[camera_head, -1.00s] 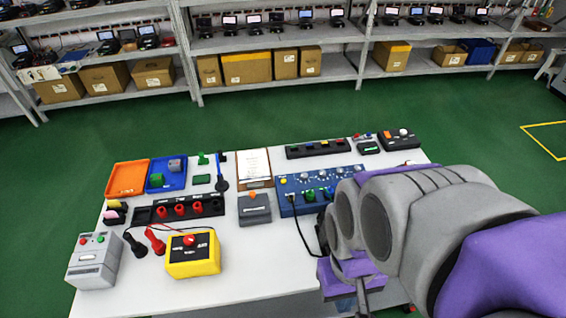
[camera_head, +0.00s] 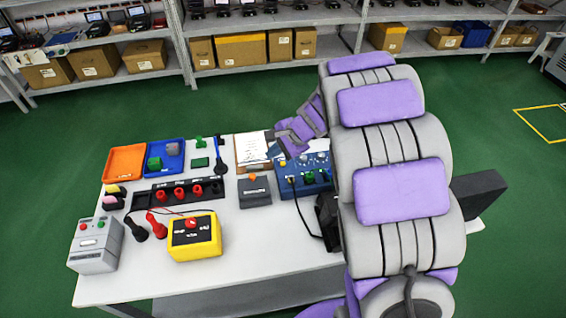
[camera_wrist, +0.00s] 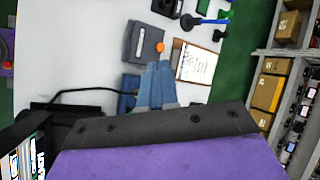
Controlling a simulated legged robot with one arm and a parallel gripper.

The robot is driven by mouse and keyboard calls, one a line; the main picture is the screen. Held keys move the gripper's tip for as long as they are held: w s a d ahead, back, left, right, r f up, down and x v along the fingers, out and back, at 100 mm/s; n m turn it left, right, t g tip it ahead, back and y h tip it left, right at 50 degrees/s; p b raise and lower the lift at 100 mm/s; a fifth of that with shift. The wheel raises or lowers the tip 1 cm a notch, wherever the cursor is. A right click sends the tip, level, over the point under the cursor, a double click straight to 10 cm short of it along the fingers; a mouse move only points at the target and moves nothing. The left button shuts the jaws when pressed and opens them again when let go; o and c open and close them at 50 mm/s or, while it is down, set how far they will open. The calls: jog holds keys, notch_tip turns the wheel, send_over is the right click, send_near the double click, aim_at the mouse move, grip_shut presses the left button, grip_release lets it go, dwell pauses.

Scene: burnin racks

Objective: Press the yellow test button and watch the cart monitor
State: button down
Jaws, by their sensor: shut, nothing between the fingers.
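The blue instrument panel (camera_head: 312,180) stands on the white table, with knobs and green sockets on its face. A small yellow button (camera_head: 283,164) shows at its upper left corner. My gripper (camera_head: 281,136) is over the panel's back left edge, close to the button; contact cannot be told. In the wrist view my gripper (camera_wrist: 158,68) is shut and empty, and its fingers cover part of the blue panel (camera_wrist: 129,84). The button is not distinguishable there. A lit screen (camera_wrist: 27,160), possibly the cart monitor, shows partly at the lower left of the wrist view.
A grey box with an orange button (camera_head: 254,190), a clipboard (camera_head: 252,150) and a yellow box (camera_head: 194,238) stand left of the panel. A black cable runs from the panel. My arm hides the table's right side. Shelves (camera_head: 280,72) stand behind, across open green floor.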

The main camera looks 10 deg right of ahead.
jog(key=w+d+f+m+t, duration=0.1)
jog(key=w+f+m, duration=0.25)
jog(key=w, duration=0.35)
jog(key=m+t, duration=0.2)
jog(key=m, duration=0.1)
send_over(284, 164)
jog(key=shift+f, duration=3.45)
jog(key=f+b, duration=0.1)
jog(key=f, duration=0.1)
jog(key=d+f+b, duration=0.1)
jog(key=f+b, duration=0.1)
jog(key=shift+s+f, duration=0.1)
jog(key=shift+f, duration=0.05)
jog(key=f+b, duration=0.1)
jog(key=a+f+b, duration=0.1)
jog(key=shift+a+f, duration=0.25)
jog(key=shift+f, duration=0.1)
jog(key=shift+f+b, duration=0.45)
jog(key=shift+b, duration=0.05)
jog(key=shift+d+f, duration=0.1)
jog(key=shift+d, duration=0.55)
jog(key=shift+a, duration=0.55)
